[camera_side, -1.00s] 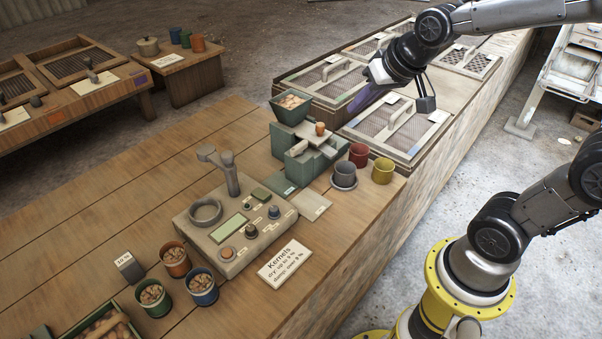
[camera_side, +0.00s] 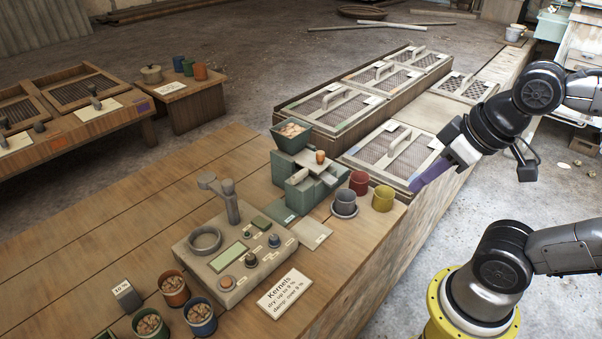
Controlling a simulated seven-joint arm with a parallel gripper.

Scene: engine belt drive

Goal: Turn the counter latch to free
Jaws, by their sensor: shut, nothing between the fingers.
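My gripper (camera_side: 414,187) has purple fingers, shut and empty. It points down and left near the front right corner of the nearest mesh-topped tray (camera_side: 372,157); I cannot tell whether it touches the tray. No part is clearly marked as a counter latch. A grey device (camera_side: 222,282) on the wooden bench has a display (camera_side: 229,256), small knobs (camera_side: 274,240), a ring-shaped cup (camera_side: 205,240) and an upright post with a forked top (camera_side: 231,203). A green stepped mill-like unit (camera_side: 300,191) with a hopper of kernels (camera_side: 291,134) stands behind it. My gripper is apart from both.
Grey (camera_side: 345,203), red (camera_side: 359,182) and yellow (camera_side: 383,198) cups stand between the green unit and the bench edge. Cups of kernels (camera_side: 201,318) and a "Kernels" card (camera_side: 285,292) are at the front. The bench's left side (camera_side: 120,227) is clear.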

